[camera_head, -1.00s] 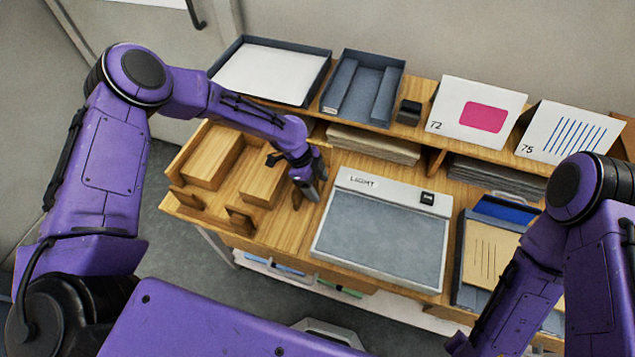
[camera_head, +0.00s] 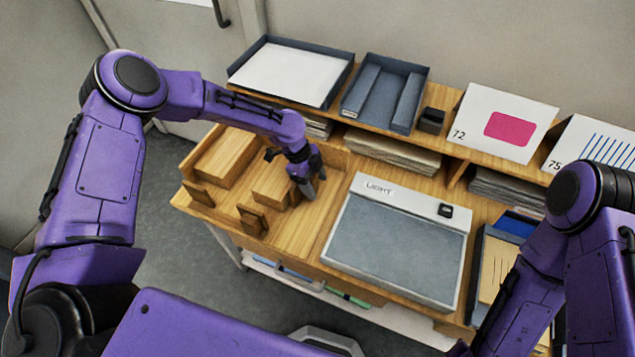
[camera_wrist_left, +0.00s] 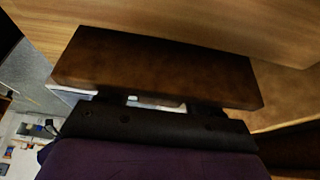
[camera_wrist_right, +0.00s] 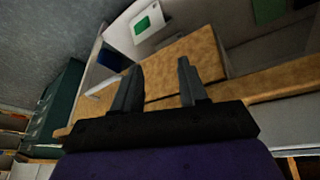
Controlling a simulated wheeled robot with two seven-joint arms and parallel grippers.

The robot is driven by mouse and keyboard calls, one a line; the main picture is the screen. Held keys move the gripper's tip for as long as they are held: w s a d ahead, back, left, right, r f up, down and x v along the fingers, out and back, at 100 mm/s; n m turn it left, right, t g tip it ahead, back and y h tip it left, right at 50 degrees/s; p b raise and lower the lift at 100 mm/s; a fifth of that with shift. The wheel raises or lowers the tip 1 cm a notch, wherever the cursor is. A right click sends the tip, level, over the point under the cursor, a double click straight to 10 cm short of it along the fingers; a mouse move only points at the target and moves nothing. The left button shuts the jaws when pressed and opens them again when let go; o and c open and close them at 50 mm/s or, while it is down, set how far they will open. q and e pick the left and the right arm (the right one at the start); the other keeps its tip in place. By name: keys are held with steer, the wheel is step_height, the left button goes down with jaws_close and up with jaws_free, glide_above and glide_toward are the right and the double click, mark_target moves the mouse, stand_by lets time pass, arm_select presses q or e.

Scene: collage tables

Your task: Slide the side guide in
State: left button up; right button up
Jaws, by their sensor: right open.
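The wooden jig (camera_head: 322,207) at the left end of the bench holds two light wooden blocks, a left one (camera_head: 226,157) and a middle one (camera_head: 272,189). Dark brown upright plates stand at their front, one at the left (camera_head: 198,193) and one in the middle (camera_head: 252,219). My left gripper (camera_head: 306,194) points down at the right side of the middle block, close to it. In the left wrist view a dark brown plate (camera_wrist_left: 155,68), apparently the side guide, lies across the fingers and hides their tips. My right gripper (camera_wrist_right: 160,85) is open and empty.
The light box (camera_head: 395,245) stands just right of the jig. Two grey trays, one with paper (camera_head: 290,72) and one with dividers (camera_head: 385,95), and sample cards (camera_head: 500,125) are on the shelf behind. Bare wood lies between jig and light box.

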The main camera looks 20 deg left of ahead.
arm_select(q)
steer(key=shift+a, duration=0.1)
steer(key=shift+r, duration=0.1)
steer(key=shift+w+a+r, duration=0.1)
steer(key=shift+r, duration=0.25)
steer(key=b+v, duration=0.2)
steer(key=v, duration=0.7)
steer(key=shift+a+r, duration=0.2)
steer(key=shift+r, duration=0.1)
